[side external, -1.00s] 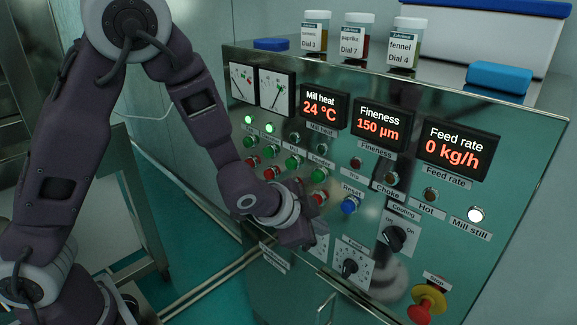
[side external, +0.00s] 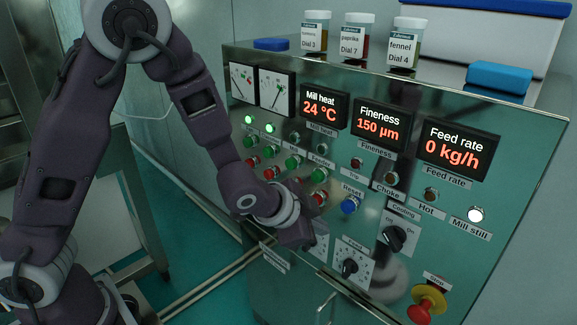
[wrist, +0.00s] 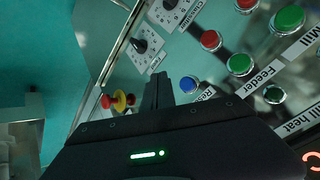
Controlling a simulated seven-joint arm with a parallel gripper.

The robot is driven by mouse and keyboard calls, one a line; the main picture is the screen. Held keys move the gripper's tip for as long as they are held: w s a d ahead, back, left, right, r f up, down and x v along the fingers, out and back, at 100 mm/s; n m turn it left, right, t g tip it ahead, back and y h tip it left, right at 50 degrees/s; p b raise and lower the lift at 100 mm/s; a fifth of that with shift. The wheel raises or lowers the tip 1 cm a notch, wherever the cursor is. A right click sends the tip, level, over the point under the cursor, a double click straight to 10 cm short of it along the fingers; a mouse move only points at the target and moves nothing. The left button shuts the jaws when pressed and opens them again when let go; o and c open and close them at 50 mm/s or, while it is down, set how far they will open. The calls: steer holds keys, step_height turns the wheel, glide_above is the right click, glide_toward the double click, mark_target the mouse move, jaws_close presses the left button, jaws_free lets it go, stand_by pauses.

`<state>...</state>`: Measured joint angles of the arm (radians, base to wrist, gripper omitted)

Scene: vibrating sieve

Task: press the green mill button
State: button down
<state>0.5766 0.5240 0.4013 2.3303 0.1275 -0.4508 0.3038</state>
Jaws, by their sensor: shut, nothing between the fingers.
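The green mill button (wrist: 289,18) is at the top right in the wrist view, beside the label "Mill". In the side view it appears to be the green button (side external: 292,162) left of the feeder's green button (side external: 318,175). My gripper (wrist: 158,82) is shut and empty, its fingers near the blue reset button (wrist: 188,85) in the picture and apart from the mill button. In the side view my gripper (side external: 303,243) is low in front of the panel, below the button rows, partly covering a dial. The fingertips are hard to make out there.
The feed dial (side external: 350,267), cooling switch (side external: 394,238) and red-and-yellow stop button (side external: 427,302) are right of my gripper. Red buttons, such as the feeder's (wrist: 211,40), sit below the green ones. Spice jars (side external: 357,36) stand on top of the panel.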

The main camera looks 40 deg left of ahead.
mark_target(291, 164)
steer(key=s+a+r, duration=0.2)
steer(key=a, duration=0.6)
steer(key=s+a+r, duration=0.1)
steer(key=a+r, duration=0.1)
steer(key=a, duration=0.7)
steer(key=shift+s+a, duration=0.25)
steer(key=shift+s, duration=0.15)
steer(key=shift+w, duration=0.1)
steer(key=w, duration=0.8)
steer(key=shift+w, duration=0.35)
stand_by(0.7)
steer(key=shift+w, duration=0.4)
